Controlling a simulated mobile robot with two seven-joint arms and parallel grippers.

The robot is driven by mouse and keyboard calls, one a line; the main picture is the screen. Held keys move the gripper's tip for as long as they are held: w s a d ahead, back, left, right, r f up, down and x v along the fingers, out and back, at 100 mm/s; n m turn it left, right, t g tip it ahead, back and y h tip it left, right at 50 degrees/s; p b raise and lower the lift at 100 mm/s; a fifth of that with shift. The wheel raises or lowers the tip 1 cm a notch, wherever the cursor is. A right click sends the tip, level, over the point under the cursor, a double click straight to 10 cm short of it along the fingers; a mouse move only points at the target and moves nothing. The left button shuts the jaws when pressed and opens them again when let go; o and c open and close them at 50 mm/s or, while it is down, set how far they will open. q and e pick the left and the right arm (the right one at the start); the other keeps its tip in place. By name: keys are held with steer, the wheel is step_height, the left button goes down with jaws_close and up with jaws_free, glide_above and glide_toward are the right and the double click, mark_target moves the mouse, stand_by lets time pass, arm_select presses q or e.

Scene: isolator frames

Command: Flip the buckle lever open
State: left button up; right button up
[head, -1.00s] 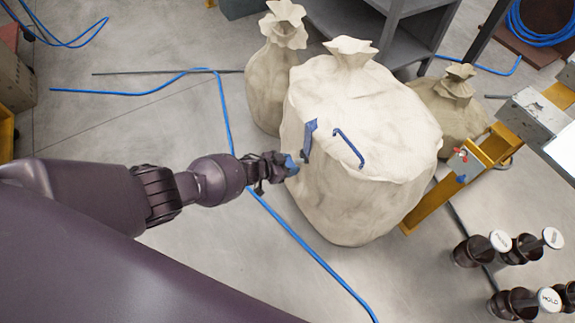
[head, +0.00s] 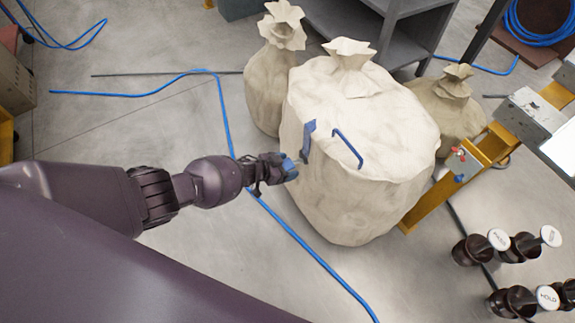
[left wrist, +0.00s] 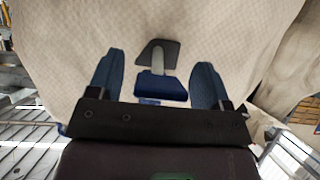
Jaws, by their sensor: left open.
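The buckle (left wrist: 164,48) is on the pale cloth side of the big sack (head: 385,125). In the left wrist view it has a dark plate, a narrow grey lever (left wrist: 158,62) and a wide blue part (left wrist: 160,86) at the near end. My left gripper (head: 290,168) is at the sack's left side, its blue fingertips close to the cloth. In the left wrist view the left gripper (left wrist: 156,82) is open, one finger on each side of the buckle with gaps to it. Whether the fingertips touch the cloth is unclear. My right gripper is out of view.
Two blue handles, one near the left edge (head: 308,138) and one beside it (head: 348,148), are on the sack. Smaller sacks (head: 268,85) (head: 452,105) stand behind. A yellow frame (head: 425,203) is at right. A blue hose (head: 315,256) crosses the floor; the floor at left is mostly clear.

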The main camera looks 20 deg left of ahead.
arm_select(q)
steer(key=p+v, duration=0.4)
steer(key=v, duration=0.6)
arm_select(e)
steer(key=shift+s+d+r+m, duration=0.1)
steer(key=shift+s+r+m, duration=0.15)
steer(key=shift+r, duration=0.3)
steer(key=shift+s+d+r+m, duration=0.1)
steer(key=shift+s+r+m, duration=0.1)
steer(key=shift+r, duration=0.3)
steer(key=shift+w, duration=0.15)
arm_select(q)
steer(key=shift+a, duration=0.1)
